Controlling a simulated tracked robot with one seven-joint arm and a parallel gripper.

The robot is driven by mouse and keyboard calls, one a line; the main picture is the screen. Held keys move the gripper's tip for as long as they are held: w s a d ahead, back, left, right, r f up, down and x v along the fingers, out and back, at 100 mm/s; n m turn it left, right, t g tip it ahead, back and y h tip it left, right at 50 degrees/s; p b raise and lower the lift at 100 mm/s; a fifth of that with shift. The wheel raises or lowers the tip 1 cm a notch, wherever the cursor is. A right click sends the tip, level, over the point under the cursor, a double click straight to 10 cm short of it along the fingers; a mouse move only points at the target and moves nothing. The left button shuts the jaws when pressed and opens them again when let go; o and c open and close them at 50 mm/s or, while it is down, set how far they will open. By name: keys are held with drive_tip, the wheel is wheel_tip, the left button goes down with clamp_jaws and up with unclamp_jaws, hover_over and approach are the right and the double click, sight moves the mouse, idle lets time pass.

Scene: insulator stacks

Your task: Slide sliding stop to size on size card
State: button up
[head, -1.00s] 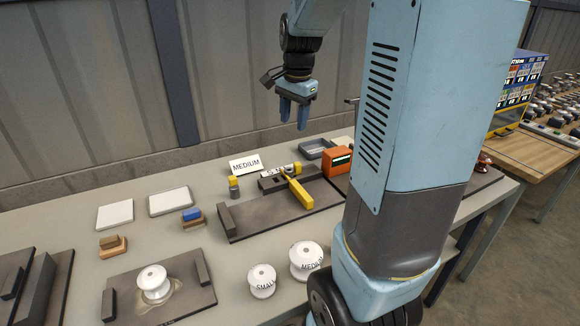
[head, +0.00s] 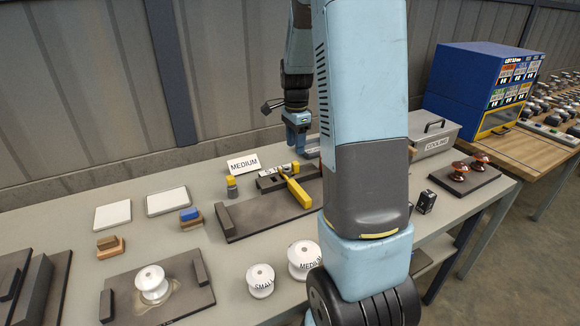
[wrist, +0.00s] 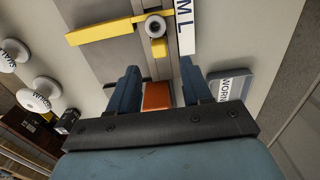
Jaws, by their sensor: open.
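The white size card (head: 243,163) stands behind the fixture and reads MEDIUM. The sliding stop is a yellow bar (head: 297,190) lying across the dark fixture board (head: 250,217); it also shows in the wrist view (wrist: 100,32). I cannot tell exactly which letter the stop lines up with. My gripper (head: 297,149) is open, points down above the fixture's right end and is apart from the stop. Its two fingers (wrist: 160,88) show in the wrist view.
An orange box (wrist: 157,97) appears between the fingers, below them. A grey tray (wrist: 230,85) lies beside it. White spools (head: 260,281) stand in front. A grey toolbox (head: 434,138) is at right.

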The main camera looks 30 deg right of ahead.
sight(295, 162)
wheel_tip(295, 162, down, 8)
drive_tip(key=shift+f, duration=0.15)
idle(0.4)
clamp_jaws()
idle(0.4)
